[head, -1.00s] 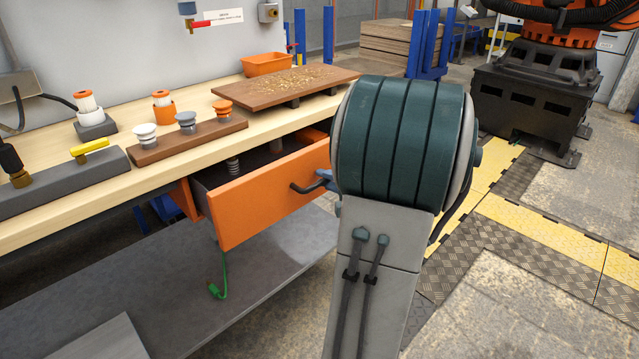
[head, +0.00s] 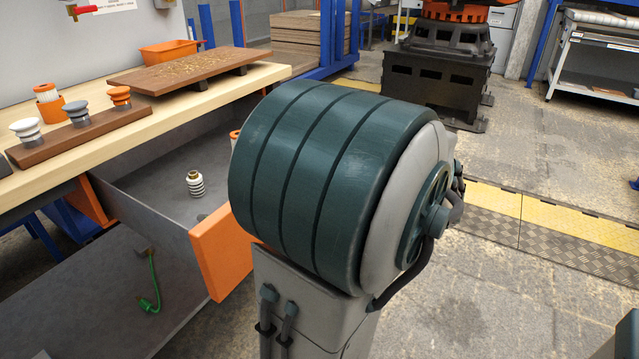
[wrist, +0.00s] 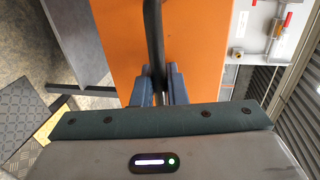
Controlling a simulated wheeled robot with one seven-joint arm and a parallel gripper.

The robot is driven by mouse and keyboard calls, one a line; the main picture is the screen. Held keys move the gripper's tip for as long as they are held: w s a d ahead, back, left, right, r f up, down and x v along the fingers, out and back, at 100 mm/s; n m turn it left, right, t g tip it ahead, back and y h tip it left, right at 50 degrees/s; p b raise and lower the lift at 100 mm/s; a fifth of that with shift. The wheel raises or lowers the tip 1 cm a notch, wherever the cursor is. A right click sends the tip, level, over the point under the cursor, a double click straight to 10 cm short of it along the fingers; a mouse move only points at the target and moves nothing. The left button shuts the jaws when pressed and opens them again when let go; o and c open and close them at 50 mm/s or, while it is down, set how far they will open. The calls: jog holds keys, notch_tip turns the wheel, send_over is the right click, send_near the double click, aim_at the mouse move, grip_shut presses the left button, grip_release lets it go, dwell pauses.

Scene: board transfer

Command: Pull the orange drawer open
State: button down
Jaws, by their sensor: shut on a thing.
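The orange drawer (head: 222,252) stands well out from under the workbench in the head view, its grey inside showing. Its orange front (wrist: 114,40) fills the middle of the wrist view. A dark bar handle (wrist: 154,45) runs along that front. My gripper (wrist: 157,88) has its blue fingers on either side of the handle and is shut on it. In the head view my arm hides the gripper, the handle and the right part of the drawer. A ribbed pale piece with a brass-coloured top (head: 195,183) stands inside the drawer.
The wooden bench top (head: 150,128) holds a brown rack (head: 75,135) with several capped pieces, a brown board (head: 190,70) with shavings and an orange bin (head: 168,52). Open floor lies to the right.

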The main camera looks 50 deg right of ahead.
jog(key=shift+s, duration=0.15)
jog(key=c, duration=1.5)
grip_release()
jog(key=shift+c, duration=0.2)
jog(key=p+v, duration=0.2)
jog(key=v, duration=1.1)
jog(key=shift+s+p, duration=0.35)
jog(key=shift+p, duration=0.05)
jog(key=shift+d, duration=0.1)
